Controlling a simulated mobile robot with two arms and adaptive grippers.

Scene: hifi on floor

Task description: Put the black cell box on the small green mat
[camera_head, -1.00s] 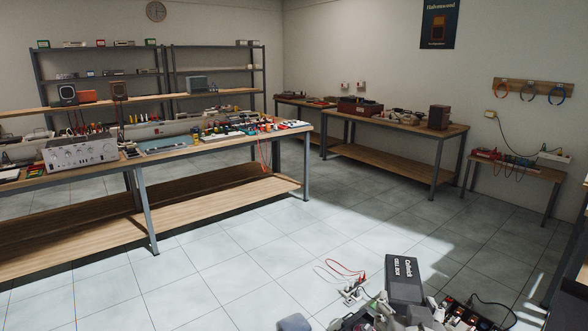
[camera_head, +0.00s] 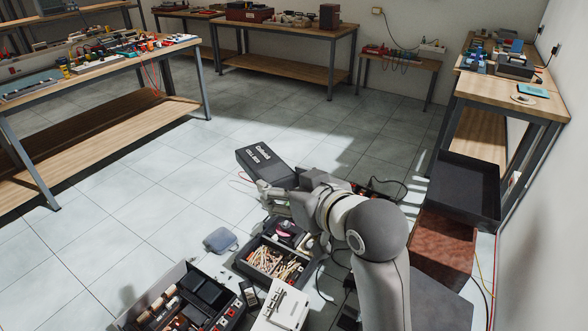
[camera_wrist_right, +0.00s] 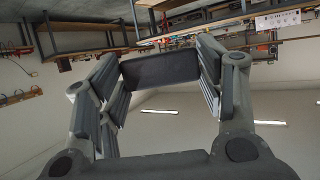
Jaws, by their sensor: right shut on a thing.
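The black cell box (camera_head: 262,160), with white lettering on its side, is held up over the floor in the middle of the head view. My right gripper (camera_head: 274,188) is shut on it at its near end. In the right wrist view the box (camera_wrist_right: 160,69) sits between the two fingers, tilted a little. A small green mat (camera_head: 533,90) lies on the wooden bench at the right, well away from the box. My left gripper is not in view.
The right bench (camera_head: 500,98) also bears a pale disc (camera_head: 523,99) beside the mat and several devices farther back. A dark open tray (camera_head: 462,188) on a reddish box stands before it. Bins of parts (camera_head: 270,262) and cables lie on the floor near my arm.

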